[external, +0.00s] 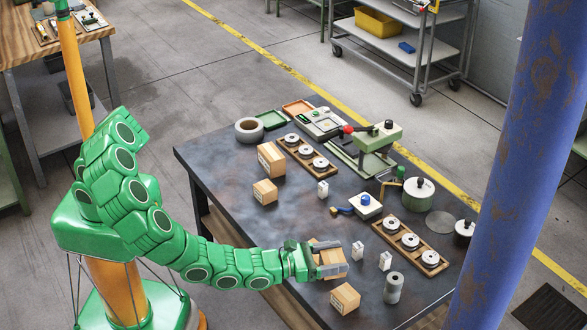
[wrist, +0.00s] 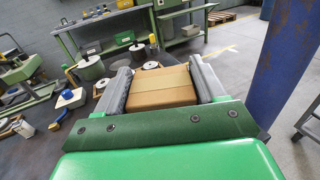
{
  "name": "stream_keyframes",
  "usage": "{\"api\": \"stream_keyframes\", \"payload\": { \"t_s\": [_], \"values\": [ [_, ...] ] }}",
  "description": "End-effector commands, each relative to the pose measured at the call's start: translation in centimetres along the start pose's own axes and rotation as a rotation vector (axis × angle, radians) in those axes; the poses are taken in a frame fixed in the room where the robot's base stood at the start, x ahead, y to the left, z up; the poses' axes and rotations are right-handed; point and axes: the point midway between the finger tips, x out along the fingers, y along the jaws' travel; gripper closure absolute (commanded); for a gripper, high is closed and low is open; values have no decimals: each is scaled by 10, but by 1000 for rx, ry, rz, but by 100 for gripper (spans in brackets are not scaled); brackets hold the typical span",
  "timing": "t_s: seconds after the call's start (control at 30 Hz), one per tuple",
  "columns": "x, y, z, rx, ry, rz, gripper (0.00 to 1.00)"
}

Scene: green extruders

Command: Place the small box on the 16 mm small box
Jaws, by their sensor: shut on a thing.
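My gripper (external: 318,258) is shut on a brown cardboard box (external: 333,263) near the front edge of the dark table. In the wrist view the held box (wrist: 162,88) sits between the two grey fingers, its taped top showing. Another small cardboard box (external: 345,298) stands on the table just in front of my gripper, apart from it. Two more cardboard boxes stand farther back: a labelled one (external: 271,159) and a plain-looking one (external: 265,191). I cannot read any 16 mm marking. Whether the held box touches the table is unclear.
A wooden tray of spools (external: 411,241) and a green press (external: 375,145) lie beyond. A blue post (external: 520,150) rises at right. The table's left middle is clear.

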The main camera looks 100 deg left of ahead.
Motion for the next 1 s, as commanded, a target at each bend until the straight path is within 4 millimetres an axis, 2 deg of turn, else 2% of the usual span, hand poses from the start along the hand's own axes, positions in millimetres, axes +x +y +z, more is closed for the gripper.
{"api": "stream_keyframes", "payload": {
  "t_s": [0.3, 0.4, 0.77, 1.0],
  "values": [
    [21, -12, -31, -2, 3, 0, 62],
    [26, -14, -35, -2, 0, 2, 62],
    [32, -19, -45, -1, 0, 0, 62],
    [36, -22, -68, -1, 1, -1, 62]
  ]
}}
